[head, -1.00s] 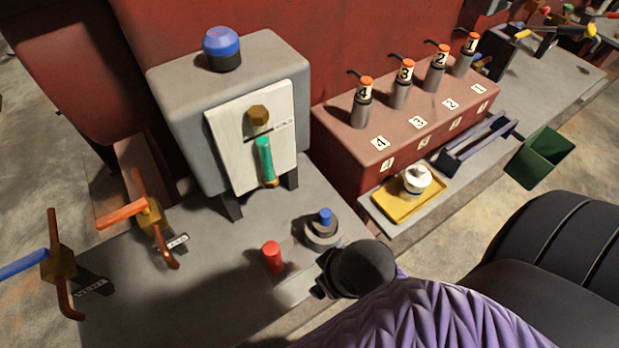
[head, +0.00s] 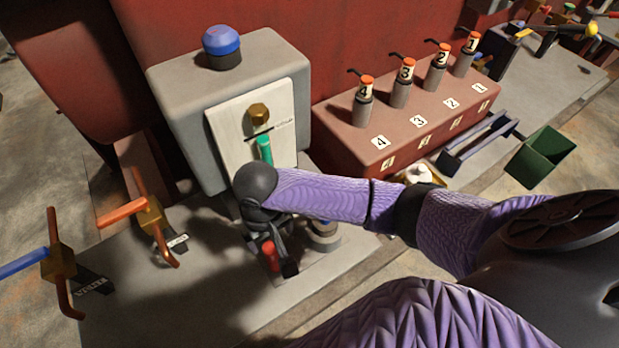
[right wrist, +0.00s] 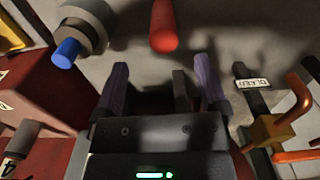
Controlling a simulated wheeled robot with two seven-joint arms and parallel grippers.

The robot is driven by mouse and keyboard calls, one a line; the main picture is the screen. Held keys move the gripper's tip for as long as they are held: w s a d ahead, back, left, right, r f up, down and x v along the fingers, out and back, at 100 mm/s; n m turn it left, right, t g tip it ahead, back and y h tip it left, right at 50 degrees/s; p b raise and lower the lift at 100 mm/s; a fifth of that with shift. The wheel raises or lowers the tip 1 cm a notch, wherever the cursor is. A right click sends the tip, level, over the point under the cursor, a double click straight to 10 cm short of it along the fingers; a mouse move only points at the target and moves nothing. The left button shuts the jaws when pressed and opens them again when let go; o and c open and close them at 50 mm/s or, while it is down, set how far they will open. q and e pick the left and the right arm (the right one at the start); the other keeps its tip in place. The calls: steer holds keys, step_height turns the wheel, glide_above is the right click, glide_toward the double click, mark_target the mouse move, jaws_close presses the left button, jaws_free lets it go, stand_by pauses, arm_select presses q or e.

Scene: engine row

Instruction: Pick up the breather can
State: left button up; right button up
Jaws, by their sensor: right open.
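A small red cylinder (head: 269,254) stands upright on the grey bench; no label names it the breather can. My right gripper (head: 271,264) points down close around it in the head view, open and empty. In the right wrist view the red cylinder (right wrist: 163,28) shows ahead of the open fingers (right wrist: 161,78), roughly midway between their lines. The fingers look apart from it. A grey round fitting with a blue plug (right wrist: 67,53) stands beside it; in the head view my arm partly hides this fitting (head: 325,238). My left gripper is not in view.

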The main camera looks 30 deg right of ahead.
mark_target(271, 247)
steer(key=f+b, duration=0.1)
steer(key=f, duration=0.1)
steer(key=f+b, duration=0.1)
steer(key=f, duration=0.5)
steer(key=shift+w+a+b, duration=0.2)
steer(key=shift+w+b, duration=0.15)
steer(key=shift+b, duration=0.05)
steer(key=shift+c, duration=1.3)
steer(key=c, duration=0.9)
jaws_close()
steer(key=shift+r, duration=0.1)
